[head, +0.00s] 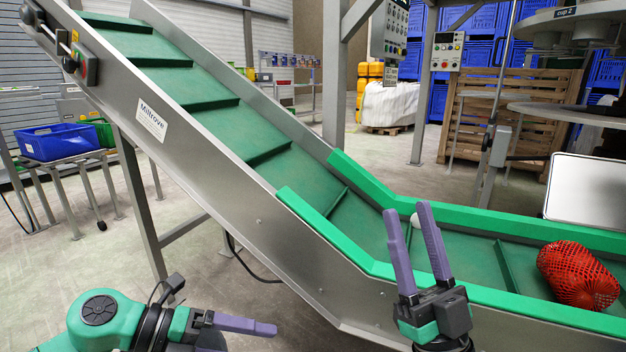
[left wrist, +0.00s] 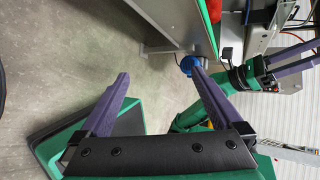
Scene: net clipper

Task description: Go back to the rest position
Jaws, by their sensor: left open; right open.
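My right gripper (head: 410,210) is raised in front of the conveyor's lower part in the head view, fingers pointing up, spread and empty. It also shows at the right of the left wrist view (left wrist: 294,58). My left gripper (head: 268,328) is low at the bottom left of the head view, fingers pointing right, in front of the conveyor's side. In the left wrist view its two purple fingers (left wrist: 160,76) are wide apart with only floor between them. A red net bag (head: 578,275) lies on the green conveyor belt (head: 465,252) at the right, apart from both grippers.
The inclined conveyor's steel side wall (head: 225,185) and green rim (head: 325,222) run close beyond my grippers. A small white object (head: 414,220) shows behind the right fingers. A blue crate (head: 62,142) stands on a stand at left. Bare floor (head: 215,285) shows at lower left.

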